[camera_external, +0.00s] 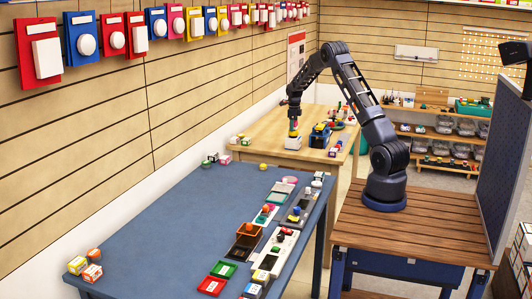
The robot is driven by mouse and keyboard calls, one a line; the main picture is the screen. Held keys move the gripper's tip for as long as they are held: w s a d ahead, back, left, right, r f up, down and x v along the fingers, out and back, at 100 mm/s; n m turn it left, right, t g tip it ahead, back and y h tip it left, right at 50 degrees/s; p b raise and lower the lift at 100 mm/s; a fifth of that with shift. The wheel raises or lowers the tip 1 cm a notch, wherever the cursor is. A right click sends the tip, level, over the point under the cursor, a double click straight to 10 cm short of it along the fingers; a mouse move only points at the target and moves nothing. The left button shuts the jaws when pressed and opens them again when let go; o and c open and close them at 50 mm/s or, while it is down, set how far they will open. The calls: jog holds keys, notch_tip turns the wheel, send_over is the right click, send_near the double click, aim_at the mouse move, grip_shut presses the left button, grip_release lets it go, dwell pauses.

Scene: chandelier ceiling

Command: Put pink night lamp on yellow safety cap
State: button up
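My gripper (293,118) points down over the wooden table (262,126) at the back. Small yellow, pink and green colours show at its tip, just above a white box-like item (292,142). At this size I cannot tell whether these are held things or things standing under the fingers, nor whether the fingers are open. I cannot single out the pink night lamp with certainty. A small yellow round item (263,166) lies on the far part of the blue table; it may be the yellow safety cap, but it is too small to be sure.
A blue item (319,136) stands close right of my gripper, with more small items behind it. The blue table (165,218) is bare in its middle left; trays and small boxes line its right side. Orange-and-white boxes (92,273) stand at its near left corner.

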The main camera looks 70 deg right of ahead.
notch_tip(320, 180, up, 12)
jog(key=shift+r, duration=0.1)
jog(key=s+a+r+n+t, duration=0.1)
jog(key=s+a+r+n, duration=0.35)
jog(key=a, duration=0.65)
jog(key=s+a+r+n, duration=0.1)
jog(key=a+r+n, duration=0.6)
jog(key=a, duration=0.4)
jog(key=s+a+r+n+t, duration=0.1)
jog(key=s+a+r+n, duration=0.1)
jog(key=a+r+n, duration=0.65)
jog(key=s+a+f+n+t, duration=0.1)
jog(key=s+a+f+n, duration=0.1)
jog(key=s+a+n, duration=0.6)
jog(key=s+a+f+n+t, duration=0.1)
jog(key=s+a+n, duration=0.7)
jog(key=s+a, duration=1)
jog(key=shift+s+f+t, duration=0.3)
jog(key=shift+s+f, duration=0.3)
jog(key=shift+f, duration=0.3)
